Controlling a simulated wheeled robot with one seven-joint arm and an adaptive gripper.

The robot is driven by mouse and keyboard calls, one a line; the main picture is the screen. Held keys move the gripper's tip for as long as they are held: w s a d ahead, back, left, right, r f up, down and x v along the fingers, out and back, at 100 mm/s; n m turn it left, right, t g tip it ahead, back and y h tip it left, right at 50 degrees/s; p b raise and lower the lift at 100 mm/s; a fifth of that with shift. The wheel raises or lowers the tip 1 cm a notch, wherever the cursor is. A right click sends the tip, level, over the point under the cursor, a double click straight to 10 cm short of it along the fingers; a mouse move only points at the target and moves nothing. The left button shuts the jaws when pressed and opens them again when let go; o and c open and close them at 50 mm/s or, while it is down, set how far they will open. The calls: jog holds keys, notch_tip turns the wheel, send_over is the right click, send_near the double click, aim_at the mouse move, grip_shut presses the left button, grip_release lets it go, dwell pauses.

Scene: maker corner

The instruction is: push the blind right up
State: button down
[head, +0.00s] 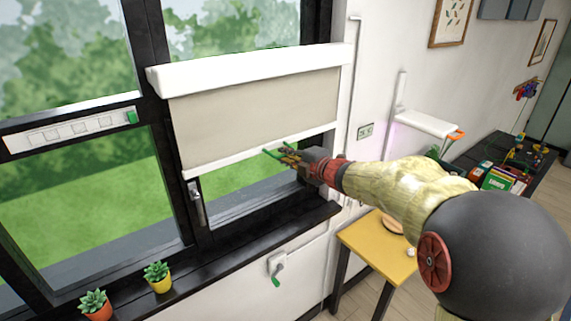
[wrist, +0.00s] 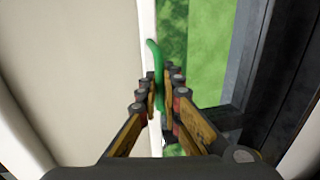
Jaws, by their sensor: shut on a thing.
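The blind (head: 255,115) is a beige roller blind under a white cassette (head: 255,68) on the right window. It hangs partly down, with green outdoors showing below its white bottom bar (head: 225,167). A green handle (wrist: 157,75) sits at the bottom bar. My gripper (head: 284,154) is at the bar, right of its middle, shut on the green handle. In the wrist view its two fingers (wrist: 160,97) close around the handle, with the blind's fabric to the left. Part of the handle is hidden between the fingers.
A black window sill (head: 230,233) runs below, with two potted succulents (head: 157,276) at the left. A window handle (head: 196,203) is on the frame left of the opening. A yellow table (head: 375,250) stands below my arm.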

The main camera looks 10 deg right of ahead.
notch_tip(320, 180, up, 20)
jog(key=p, duration=1.3)
jog(key=shift+r, duration=0.25)
jog(key=shift+r, duration=0.1)
jog(key=c, duration=2.2)
grip_release()
jog(key=shift+o, duration=0.4)
jog(key=shift+o, duration=0.6)
jog(key=v, duration=1.2)
